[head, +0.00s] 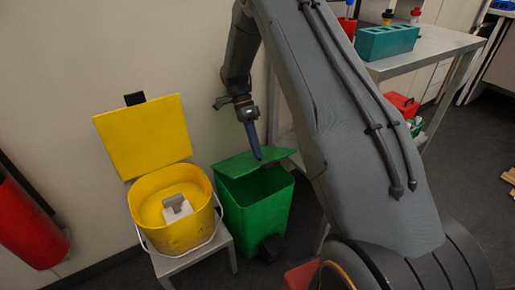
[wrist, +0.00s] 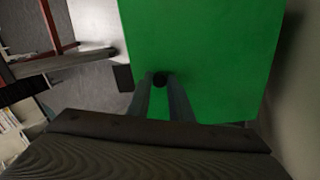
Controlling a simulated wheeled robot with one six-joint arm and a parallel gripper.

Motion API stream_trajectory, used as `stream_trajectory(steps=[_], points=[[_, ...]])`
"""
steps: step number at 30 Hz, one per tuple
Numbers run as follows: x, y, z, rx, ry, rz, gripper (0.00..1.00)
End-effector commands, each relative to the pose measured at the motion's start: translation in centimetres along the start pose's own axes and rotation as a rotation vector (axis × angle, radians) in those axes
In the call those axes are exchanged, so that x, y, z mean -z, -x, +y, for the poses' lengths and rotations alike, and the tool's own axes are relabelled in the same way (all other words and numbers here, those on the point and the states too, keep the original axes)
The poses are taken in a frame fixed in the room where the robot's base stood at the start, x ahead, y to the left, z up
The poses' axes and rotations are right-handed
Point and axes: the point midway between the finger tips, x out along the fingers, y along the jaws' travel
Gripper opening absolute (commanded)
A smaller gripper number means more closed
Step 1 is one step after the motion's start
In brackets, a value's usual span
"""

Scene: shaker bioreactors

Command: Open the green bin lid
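The green bin (head: 255,207) stands on the floor beside the yellow bucket. Its green lid (head: 238,163) is partly raised and tilted, with the dark opening showing below it. My gripper (head: 257,157) points down, its fingertips at the lid's upper side. In the wrist view the lid (wrist: 205,45) fills the middle, and my gripper (wrist: 160,78) has its two fingers close together over it. A small dark round spot shows between the fingertips; I cannot tell if it is held. Whether the tips touch the lid is also unclear.
A yellow bucket (head: 180,240) with its lid up stands on a low metal stand (head: 222,243) to the left. The wall is close behind the bins. A metal table (head: 440,42) with a teal rack (head: 386,42) is at the upper right. A red cylinder (head: 28,228) is at the far left.

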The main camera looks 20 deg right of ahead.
Motion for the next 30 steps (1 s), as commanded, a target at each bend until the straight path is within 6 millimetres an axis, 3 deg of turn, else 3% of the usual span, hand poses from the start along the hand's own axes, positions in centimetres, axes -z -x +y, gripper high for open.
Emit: stream_trajectory(steps=[3,14,24,30], points=[[0.0,0.0,0.0,0.000,0.000,0.000,0.37],[0.2,0.5,-0.1,0.002,-0.002,-0.002,0.37],[0.1,5.7,0.0,0.002,-0.002,-0.001,0.37],[0.1,7.5,0.0,0.000,-0.001,-0.001,0.37]])
